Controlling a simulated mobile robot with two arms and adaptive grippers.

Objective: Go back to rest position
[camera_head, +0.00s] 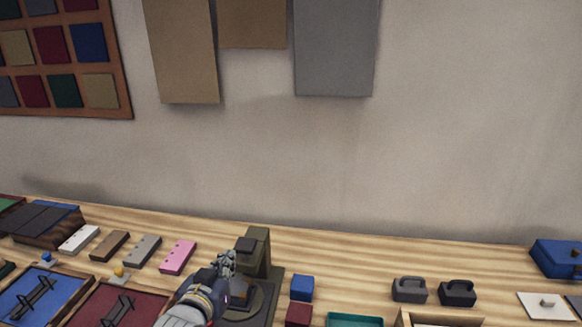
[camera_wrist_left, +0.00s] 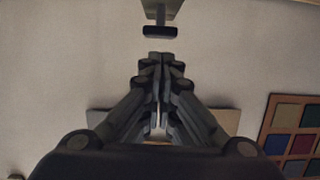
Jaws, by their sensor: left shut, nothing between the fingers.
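My left gripper (camera_head: 227,262) comes up from the bottom edge in the head view, in front of a dark olive press-like device (camera_head: 258,250) on the wooden bench. In the left wrist view the gripper (camera_wrist_left: 160,62) has its fingers together, with nothing between them. A dark block on an olive arm (camera_wrist_left: 160,30), likely part of the device, shows just beyond the fingertips. I cannot tell if they touch. My right gripper is in neither view.
The wooden bench (camera_head: 400,252) holds blue and dark red blocks (camera_head: 302,287), a teal tray (camera_head: 355,320), two dark handled weights (camera_head: 409,290) and a blue box (camera_head: 558,257). Framed blue and red panels (camera_head: 45,297) lie at left. The wall behind carries hanging panels (camera_head: 335,50) and a swatch board (camera_head: 122,85).

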